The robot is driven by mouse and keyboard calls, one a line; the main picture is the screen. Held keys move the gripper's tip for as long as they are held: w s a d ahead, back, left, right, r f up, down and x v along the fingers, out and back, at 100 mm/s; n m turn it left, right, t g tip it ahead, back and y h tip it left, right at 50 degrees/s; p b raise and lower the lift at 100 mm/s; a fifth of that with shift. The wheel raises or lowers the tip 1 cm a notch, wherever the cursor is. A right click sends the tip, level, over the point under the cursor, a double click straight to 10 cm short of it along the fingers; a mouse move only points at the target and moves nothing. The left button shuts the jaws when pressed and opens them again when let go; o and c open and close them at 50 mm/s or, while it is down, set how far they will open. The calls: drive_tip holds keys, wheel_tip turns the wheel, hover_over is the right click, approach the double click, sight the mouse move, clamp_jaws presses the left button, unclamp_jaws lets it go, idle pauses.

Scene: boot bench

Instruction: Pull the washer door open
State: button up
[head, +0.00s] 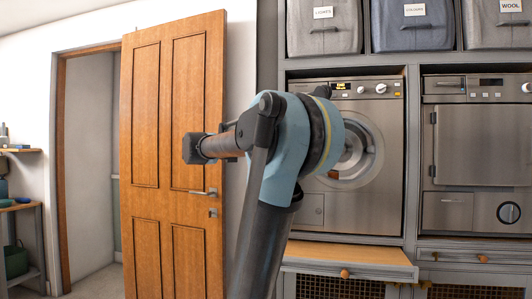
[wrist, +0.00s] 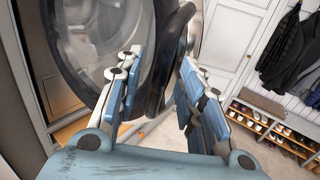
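The washer (head: 312,212) is a steel front-loader in the grey cabinet, right of centre in the head view. Its round glass door (head: 371,150) is partly covered by my arm, so I cannot tell there whether it is ajar. In the wrist view the washer door (wrist: 95,35) fills the upper left, with a dark curved rim. My gripper (wrist: 157,62) has its two fingers apart, with the dark rim passing between them. I cannot make out firm contact on either side. The gripper's fingers are hidden behind my arm in the head view.
A second steel appliance (head: 483,145) stands to the right. Labelled bins (head: 411,28) sit on the shelf above. A wooden pull-out board (head: 350,259) juts out below the washer. A wooden room door (head: 150,150) stands at left. A shoe rack (wrist: 268,125) shows in the wrist view.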

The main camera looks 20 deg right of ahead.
drive_tip(key=a, duration=0.9)
drive_tip(key=shift+w+a, duration=0.25)
drive_tip(key=shift+w, duration=0.1)
